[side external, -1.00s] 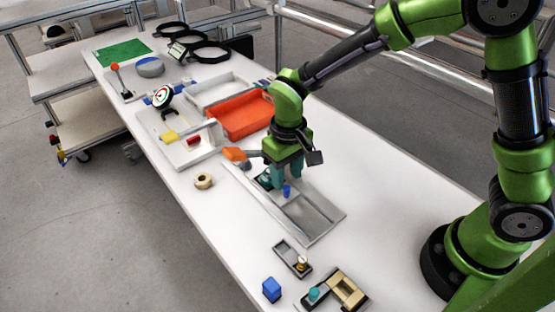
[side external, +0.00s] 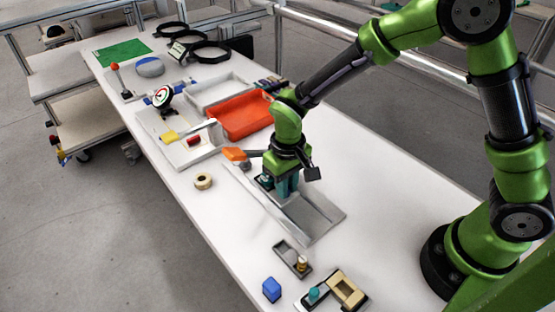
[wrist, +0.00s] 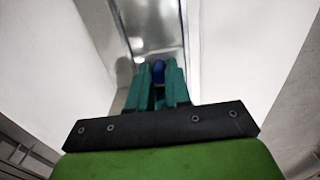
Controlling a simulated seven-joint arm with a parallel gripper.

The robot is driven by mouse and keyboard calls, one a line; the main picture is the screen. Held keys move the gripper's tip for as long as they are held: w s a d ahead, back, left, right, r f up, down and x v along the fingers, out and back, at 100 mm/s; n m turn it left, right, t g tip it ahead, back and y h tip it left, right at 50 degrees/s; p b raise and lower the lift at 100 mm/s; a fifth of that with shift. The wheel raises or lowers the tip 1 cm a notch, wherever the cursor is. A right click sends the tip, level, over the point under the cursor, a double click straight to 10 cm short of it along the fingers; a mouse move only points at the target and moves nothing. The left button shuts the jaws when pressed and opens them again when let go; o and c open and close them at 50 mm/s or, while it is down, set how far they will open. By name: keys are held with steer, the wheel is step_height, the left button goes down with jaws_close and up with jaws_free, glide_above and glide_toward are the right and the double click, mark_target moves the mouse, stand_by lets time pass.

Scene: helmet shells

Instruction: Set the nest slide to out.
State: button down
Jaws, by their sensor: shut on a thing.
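The nest slide is a long grey metal track (side external: 318,216) lying on the white table, running down to the right in the side view. Its blue knob (wrist: 158,70) shows between my fingertips in the wrist view. In the side view the knob is hidden by my fingers. My gripper (side external: 284,192) points down over the upper-left part of the track, with teal fingers closed on the knob. In the wrist view my gripper (wrist: 158,76) has the grey track stretching away beyond it. The part the knob stands on is mostly hidden.
An orange-tipped block (side external: 236,154) lies close to the track's upper-left end. A tan ring (side external: 203,181) is left of it. An orange tray (side external: 240,118) stands behind. A small grey fixture (side external: 292,259) and a blue block (side external: 271,289) are in front. Table right of the track is clear.

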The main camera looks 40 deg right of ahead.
steer(key=s, duration=0.9)
steer(key=c, duration=1.1)
jaws_free()
steer(key=shift+o, duration=0.2)
steer(key=shift+w+r, duration=0.1)
steer(key=shift+r, duration=0.5)
step_height(320, 180, up, 16)
steer(key=shift+f, duration=0.15)
